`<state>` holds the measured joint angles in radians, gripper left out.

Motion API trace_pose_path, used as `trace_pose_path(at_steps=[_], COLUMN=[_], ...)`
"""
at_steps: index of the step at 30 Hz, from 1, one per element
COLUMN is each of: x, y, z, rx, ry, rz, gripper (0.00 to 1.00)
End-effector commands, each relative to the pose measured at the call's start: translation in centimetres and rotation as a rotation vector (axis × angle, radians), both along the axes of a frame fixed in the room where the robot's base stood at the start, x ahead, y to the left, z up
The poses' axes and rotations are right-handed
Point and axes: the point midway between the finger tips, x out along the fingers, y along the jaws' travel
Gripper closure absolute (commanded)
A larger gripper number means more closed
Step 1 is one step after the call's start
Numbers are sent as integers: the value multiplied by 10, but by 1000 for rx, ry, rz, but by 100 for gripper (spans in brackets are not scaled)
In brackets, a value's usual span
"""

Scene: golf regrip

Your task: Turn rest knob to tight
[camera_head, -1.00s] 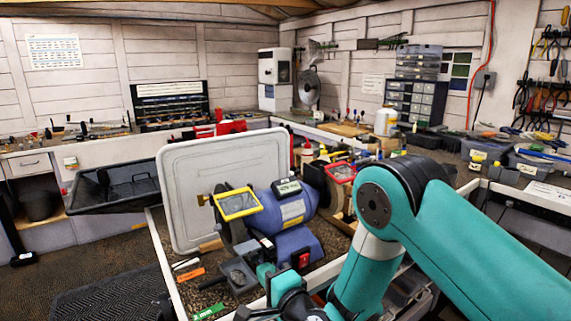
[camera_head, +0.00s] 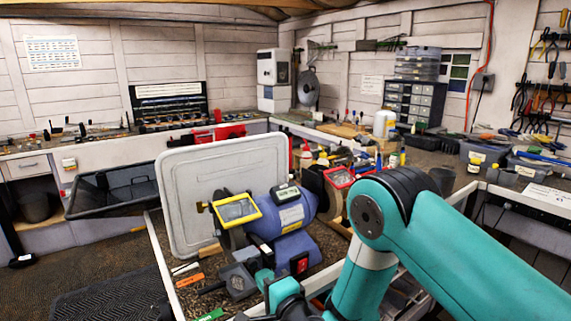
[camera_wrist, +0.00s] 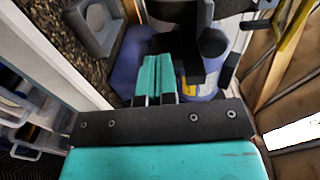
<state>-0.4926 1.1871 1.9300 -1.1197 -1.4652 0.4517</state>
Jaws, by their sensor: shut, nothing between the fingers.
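A bench grinder (camera_head: 297,243) with a blue body and a yellow-framed eye shield (camera_head: 237,208) stands on the bench in front of a pale upright panel. My gripper (camera_head: 265,277) is low at the grinder's near side. In the wrist view my teal fingers (camera_wrist: 156,80) are together and empty, over the blue grinder base. A dark rounded knob-like part (camera_wrist: 213,42) lies right of the fingertips, apart from them in the picture. I cannot tell for sure that it is the rest knob, nor whether it is tight. My arm hides part of the grinder's near side in the head view.
A grey block with a round recess (camera_wrist: 96,24) sits left of the fingers; it also shows in the head view (camera_head: 238,281). The pale panel (camera_head: 215,165) stands close behind the grinder. A red-framed shield (camera_head: 340,177) is on its far side.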

Motion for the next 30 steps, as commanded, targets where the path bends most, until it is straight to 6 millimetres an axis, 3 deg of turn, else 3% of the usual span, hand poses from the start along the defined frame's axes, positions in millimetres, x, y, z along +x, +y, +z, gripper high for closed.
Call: trace_pose_path(at_steps=[1,30], x=[7,-44], y=[4,-27], z=[12,4], rx=[19,13], ry=[-31,-20], rz=[0,6], gripper=[100,100])
